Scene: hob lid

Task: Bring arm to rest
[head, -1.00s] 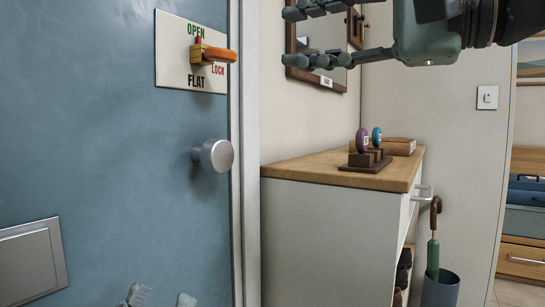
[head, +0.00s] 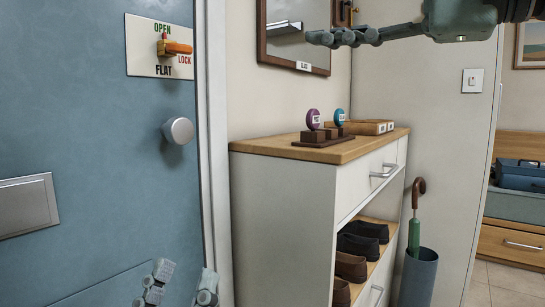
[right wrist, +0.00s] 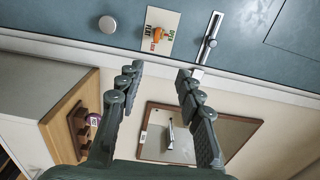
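My left gripper (head: 181,272) shows at the bottom of the head view, in front of the blue door (head: 90,110). Its two fingertips are apart with nothing between them; its arm is out of view. My right gripper comes in at the top right of the head view, where one finger shows in front of the wall mirror (head: 293,20). In the right wrist view my right gripper (right wrist: 161,68) has its fingers spread and empty, with the mirror (right wrist: 180,145) between and beyond them. Neither gripper visibly touches anything.
The door has a round knob (head: 178,131) and a sign plate (head: 140,58) with an orange-handled latch (head: 178,48). A shoe cabinet (head: 280,205) bears two stamps (head: 313,119) and a wooden box (head: 372,127). An umbrella (head: 415,215) stands in a bin (head: 416,280) at its right.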

